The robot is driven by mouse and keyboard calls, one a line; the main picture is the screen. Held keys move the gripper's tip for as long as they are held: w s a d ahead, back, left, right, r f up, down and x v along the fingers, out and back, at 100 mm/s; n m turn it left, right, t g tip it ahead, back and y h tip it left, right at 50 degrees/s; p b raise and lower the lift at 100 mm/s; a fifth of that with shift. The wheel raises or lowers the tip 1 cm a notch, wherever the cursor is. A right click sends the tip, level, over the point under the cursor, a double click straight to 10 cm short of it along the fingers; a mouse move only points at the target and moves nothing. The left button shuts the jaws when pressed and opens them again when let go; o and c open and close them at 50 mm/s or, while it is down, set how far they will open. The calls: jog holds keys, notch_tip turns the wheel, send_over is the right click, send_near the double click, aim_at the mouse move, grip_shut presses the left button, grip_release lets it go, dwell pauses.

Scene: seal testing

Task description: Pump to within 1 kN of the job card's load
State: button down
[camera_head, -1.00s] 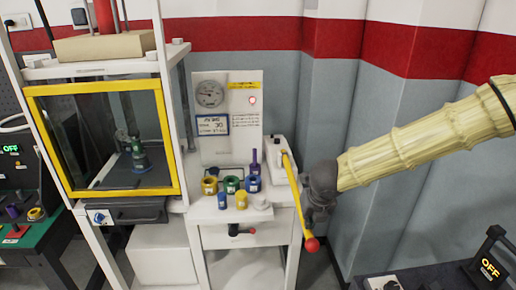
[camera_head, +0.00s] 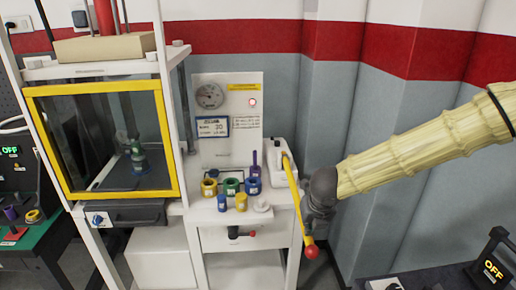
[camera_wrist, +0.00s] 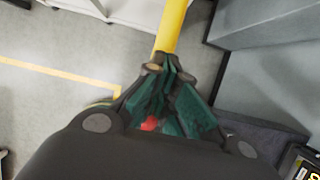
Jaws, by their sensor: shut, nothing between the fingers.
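The pump lever is a yellow bar (camera_head: 293,190) with a red knob (camera_head: 310,252), slanting down from a white pump block (camera_head: 283,158). In the wrist view the yellow bar (camera_wrist: 172,28) runs to the fingertips, and the red knob (camera_wrist: 150,124) shows between the finger links. My gripper (camera_head: 307,213) is shut against or beside the lower bar, with its fingertips (camera_wrist: 168,62) over it; no grip on the bar is clear. A round gauge (camera_head: 209,96) is on the white panel; its needle is too small to read. The blue-framed job card (camera_head: 213,127) appears to show 30.
A press with a yellow-framed clear guard (camera_head: 105,198) stands at left, with a part inside. Several coloured rings and cylinders, including a green ring (camera_head: 231,186), sit on the white cart top (camera_head: 205,213). The grey wall (camera_head: 375,170) is close on the right.

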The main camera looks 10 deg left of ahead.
jog(key=shift+s+f+b, duration=0.1)
jog(key=shift+f+b, duration=0.75)
jog(key=shift+f, duration=0.45)
